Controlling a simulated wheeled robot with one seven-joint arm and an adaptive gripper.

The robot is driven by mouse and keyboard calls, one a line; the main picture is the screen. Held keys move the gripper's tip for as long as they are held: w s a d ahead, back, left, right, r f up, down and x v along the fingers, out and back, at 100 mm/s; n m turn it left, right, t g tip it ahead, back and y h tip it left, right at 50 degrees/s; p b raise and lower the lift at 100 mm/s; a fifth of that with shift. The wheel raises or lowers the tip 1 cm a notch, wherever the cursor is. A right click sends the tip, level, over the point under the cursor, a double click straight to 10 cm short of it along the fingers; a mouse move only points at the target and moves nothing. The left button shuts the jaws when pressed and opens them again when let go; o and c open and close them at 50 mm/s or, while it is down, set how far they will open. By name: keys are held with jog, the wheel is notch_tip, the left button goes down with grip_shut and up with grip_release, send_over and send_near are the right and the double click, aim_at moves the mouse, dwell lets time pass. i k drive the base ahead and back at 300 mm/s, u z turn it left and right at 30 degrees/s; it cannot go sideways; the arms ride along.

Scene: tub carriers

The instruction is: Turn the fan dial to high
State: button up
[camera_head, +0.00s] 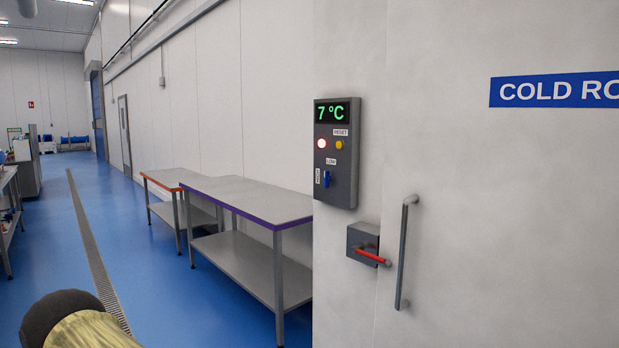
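The fan dial (327,180) is a small blue knob low on a dark grey control panel (345,190). The panel is on the white wall beside the cold room door. A LOW label (331,161) is above the dial, and a second small label (318,176), turned on its side, is to its left; its text is hard to read. The knob looks upright, towards LOW. My gripper is not in view, and nothing touches the dial.
The panel also has a green 7 °C display, a lit lamp (321,143) and a yellow RESET button (339,145). Below are a red-handled latch (372,257) and a long door handle (403,255). Steel tables (245,200) line the wall at left; blue floor lies open beyond.

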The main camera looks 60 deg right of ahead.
aim_at(328, 179)
jog(key=z, duration=0.65)
jog(key=i, duration=0.9)
jog(key=z, duration=1.05)
jog(key=i, duration=0.25)
jog(key=z, duration=0.25)
